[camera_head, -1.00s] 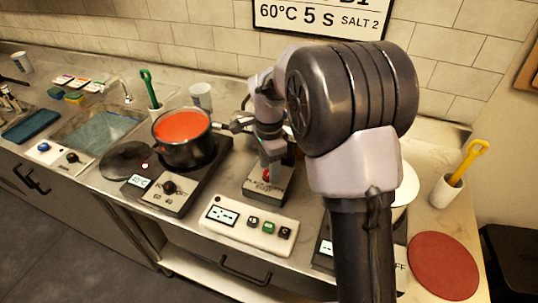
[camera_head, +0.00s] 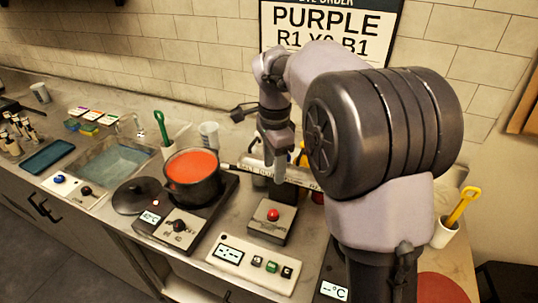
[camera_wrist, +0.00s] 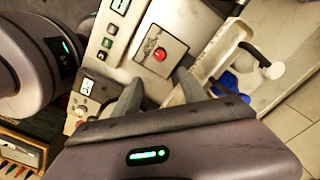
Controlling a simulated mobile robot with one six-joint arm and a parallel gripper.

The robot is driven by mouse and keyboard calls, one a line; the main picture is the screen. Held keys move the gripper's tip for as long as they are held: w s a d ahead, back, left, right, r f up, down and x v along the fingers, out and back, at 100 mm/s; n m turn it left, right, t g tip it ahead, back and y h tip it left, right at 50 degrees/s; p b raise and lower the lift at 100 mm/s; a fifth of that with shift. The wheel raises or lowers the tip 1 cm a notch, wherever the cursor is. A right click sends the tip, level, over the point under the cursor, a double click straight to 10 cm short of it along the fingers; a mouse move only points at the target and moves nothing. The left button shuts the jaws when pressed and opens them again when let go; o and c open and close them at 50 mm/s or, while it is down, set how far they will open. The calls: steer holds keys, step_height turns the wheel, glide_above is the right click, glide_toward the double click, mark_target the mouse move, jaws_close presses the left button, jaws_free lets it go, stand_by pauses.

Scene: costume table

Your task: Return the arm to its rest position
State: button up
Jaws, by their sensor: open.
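My arm rises at the right of the head view and bends over to the back of the counter. A clear gap separates the fingertips from the button. In the wrist view my gripper (camera_wrist: 158,86) has its two fingers spread apart with nothing between them. The red button (camera_wrist: 160,55) shows beyond the fingertips there. My upper arm hides part of the counter's right side.
A black pot of red liquid (camera_head: 193,178) stands on a hot plate (camera_head: 178,229) left of my gripper. A white control panel (camera_head: 254,264) lies in front. A sink (camera_head: 112,162) is farther left. A white cup (camera_head: 209,136) and a yellow-handled tool (camera_head: 463,204) stand nearby.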

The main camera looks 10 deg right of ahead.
steer(key=s+a+r+n+t+y+b, duration=0.1)
steer(key=s+r+n+t+b, duration=0.15)
steer(key=s, duration=0.45)
steer(key=s+a+r+n+t+b, duration=0.15)
steer(key=s+n, duration=0.25)
steer(key=s, duration=0.4)
steer(key=s+a+f+n+t+y, duration=0.1)
steer(key=s+f+n, duration=0.3)
steer(key=s, duration=0.7)
steer(key=shift+a+n+t+b, duration=0.4)
steer(key=shift+n, duration=0.25)
steer(key=shift+f, duration=0.1)
